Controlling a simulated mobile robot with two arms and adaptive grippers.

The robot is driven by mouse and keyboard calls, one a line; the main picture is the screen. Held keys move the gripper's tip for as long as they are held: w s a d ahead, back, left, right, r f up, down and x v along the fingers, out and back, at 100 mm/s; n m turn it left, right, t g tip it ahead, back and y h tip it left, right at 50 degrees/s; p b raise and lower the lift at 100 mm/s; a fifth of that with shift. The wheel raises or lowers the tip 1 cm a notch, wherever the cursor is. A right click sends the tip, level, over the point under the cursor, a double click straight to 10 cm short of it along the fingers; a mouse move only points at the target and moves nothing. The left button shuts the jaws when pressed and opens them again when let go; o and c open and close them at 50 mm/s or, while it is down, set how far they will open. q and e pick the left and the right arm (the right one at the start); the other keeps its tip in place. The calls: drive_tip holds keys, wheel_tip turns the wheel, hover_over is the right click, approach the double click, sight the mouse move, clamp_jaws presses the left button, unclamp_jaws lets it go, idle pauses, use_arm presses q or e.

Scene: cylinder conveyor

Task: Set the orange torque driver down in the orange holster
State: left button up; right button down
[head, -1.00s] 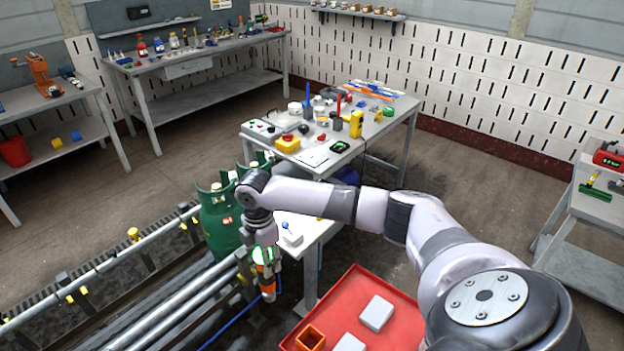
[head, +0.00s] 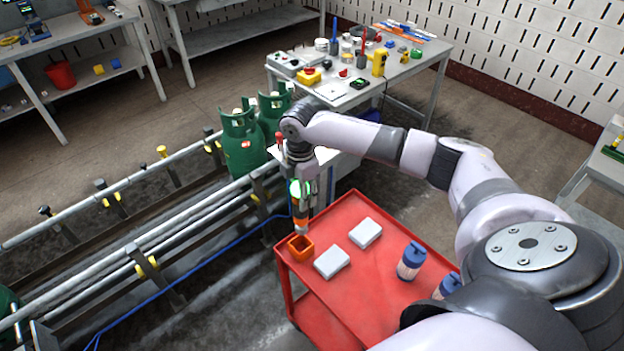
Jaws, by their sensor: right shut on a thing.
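The orange holster (head: 300,248) is a small open-topped square box at the near-left corner of the red cart top. My right gripper (head: 303,194) points down above it, shut on the orange torque driver (head: 301,223). The driver hangs upright, and its lower end shows just above the holster's back edge. I cannot tell whether its tip is inside the opening or behind it. The gripper's fingers partly hide the driver's upper part. My left gripper is not in view.
The red cart (head: 347,293) also holds two pale grey boxes (head: 332,262) and two blue-capped containers (head: 411,261). Green gas cylinders (head: 242,143) stand on the conveyor behind and left of my gripper. A cluttered workbench (head: 335,108) is further back.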

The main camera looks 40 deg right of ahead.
drive_tip(key=shift+w+a+f, duration=0.1)
drive_tip(key=shift+w, duration=0.65)
drive_tip(key=shift+s+r, duration=0.1)
drive_tip(key=shift+r, duration=0.15)
wheel_tip(320, 180, down, 4)
drive_tip(key=shift+f+b, duration=0.15)
drive_tip(key=shift+b, duration=0.75)
drive_tip(key=shift+s+f, duration=0.15)
drive_tip(key=shift+f, duration=0.1)
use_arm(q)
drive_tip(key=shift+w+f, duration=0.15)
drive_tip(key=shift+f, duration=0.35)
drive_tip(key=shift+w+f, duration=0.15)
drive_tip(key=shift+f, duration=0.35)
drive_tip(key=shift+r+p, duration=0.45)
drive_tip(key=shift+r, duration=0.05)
use_arm(e)
drive_tip(key=shift+r, duration=0.1)
